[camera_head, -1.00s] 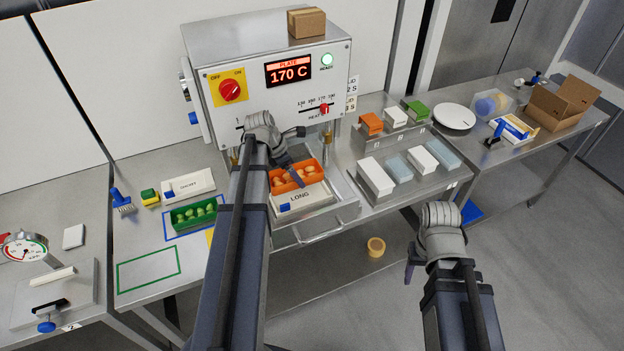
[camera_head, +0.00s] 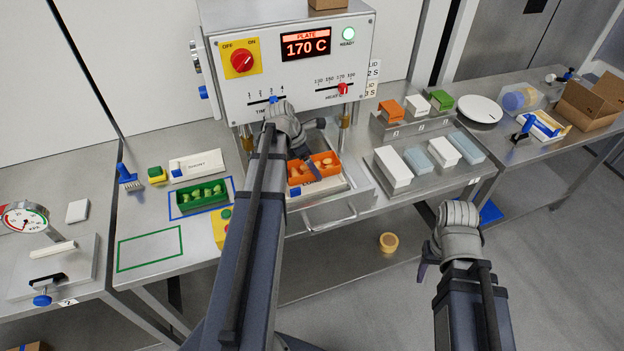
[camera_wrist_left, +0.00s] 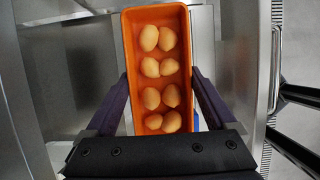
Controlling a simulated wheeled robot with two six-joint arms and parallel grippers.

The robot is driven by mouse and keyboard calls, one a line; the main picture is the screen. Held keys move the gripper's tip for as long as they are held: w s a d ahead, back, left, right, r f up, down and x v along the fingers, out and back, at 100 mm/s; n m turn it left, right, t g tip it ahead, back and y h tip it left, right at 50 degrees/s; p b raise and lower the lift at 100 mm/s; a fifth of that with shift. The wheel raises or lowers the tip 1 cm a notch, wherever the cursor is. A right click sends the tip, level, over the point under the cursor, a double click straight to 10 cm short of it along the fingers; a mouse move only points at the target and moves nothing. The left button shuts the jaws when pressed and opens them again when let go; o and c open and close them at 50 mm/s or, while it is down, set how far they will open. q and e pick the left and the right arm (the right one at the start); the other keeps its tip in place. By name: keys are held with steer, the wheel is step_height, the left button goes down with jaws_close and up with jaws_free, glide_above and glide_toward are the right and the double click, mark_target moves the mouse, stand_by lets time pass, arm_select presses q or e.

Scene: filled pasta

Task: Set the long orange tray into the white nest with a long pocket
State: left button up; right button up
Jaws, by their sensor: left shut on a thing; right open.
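The long orange tray (camera_head: 327,172) holds several pale yellow filled pasta pieces. My left gripper (camera_head: 308,166) is shut on it; the left wrist view shows a finger on each long side of the tray (camera_wrist_left: 127,32). The white nest (camera_head: 332,186) sits in the machine's pulled-out drawer. The tray is over it and hides part of its front lettering. I cannot tell whether the tray is in the pocket or just above it. My right gripper (camera_head: 425,264) is open and empty, out in front of the tables over the floor.
The sealing machine (camera_head: 385,40) stands behind the drawer (camera_head: 350,216) and reads 170 C. A green filled tray (camera_head: 203,197) and a second white nest (camera_head: 197,166) are at left. White and blue blocks (camera_head: 393,168) stand at right. A green-outlined area (camera_head: 150,248) is empty.

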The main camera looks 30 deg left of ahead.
mark_target(330, 183)
arm_select(q)
steer(key=shift+f+b, duration=1.85)
steer(key=shift+f, duration=0.05)
steer(key=shift+r, duration=0.1)
